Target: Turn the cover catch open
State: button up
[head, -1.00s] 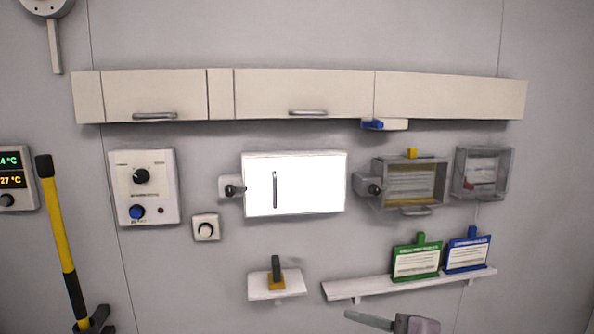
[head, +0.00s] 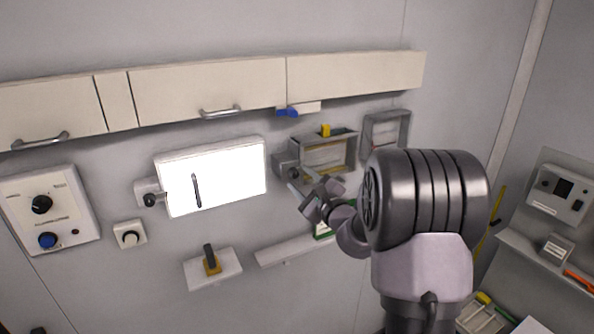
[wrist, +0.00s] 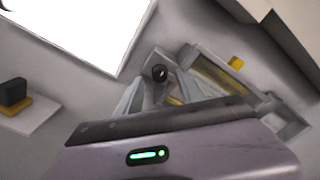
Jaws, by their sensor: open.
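The catch, a dark round knob on a grey block (head: 284,164), sits at the left side of a clear-fronted box (head: 328,152) on the wall. In the wrist view the knob (wrist: 160,73) shows between my fingers, and the box (wrist: 205,80) lies just beyond to the right. My gripper (head: 300,181) is open and empty, in front of the catch. Its two pale fingers (wrist: 160,84) stand to either side of the knob in the picture. I cannot tell whether they touch it. The lower part of the box is partly hidden by my gripper and wrist.
A bright white cabinet (head: 220,178) with its own knob block (head: 148,193) is left of the box. A yellow tab (head: 326,130) tops the box. Another small box (head: 386,130) hangs to the right. Cupboards (head: 210,90) run above; a shelf (head: 285,248) lies below.

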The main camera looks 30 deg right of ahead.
jog(key=shift+w, duration=1.1)
jog(key=shift+s, duration=0.1)
grip_shut()
jog(key=m, duration=0.4)
jog(key=m+p, duration=0.1)
jog(key=m, duration=0.3)
jog(key=shift+r+m, duration=0.1)
jog(key=shift+m, duration=0.2)
jog(key=m+p, duration=0.2)
jog(key=m, duration=0.2)
jog(key=shift+m, duration=0.3)
jog(key=shift+m+p, duration=1.25)
jog(key=shift+m, duration=1.05)
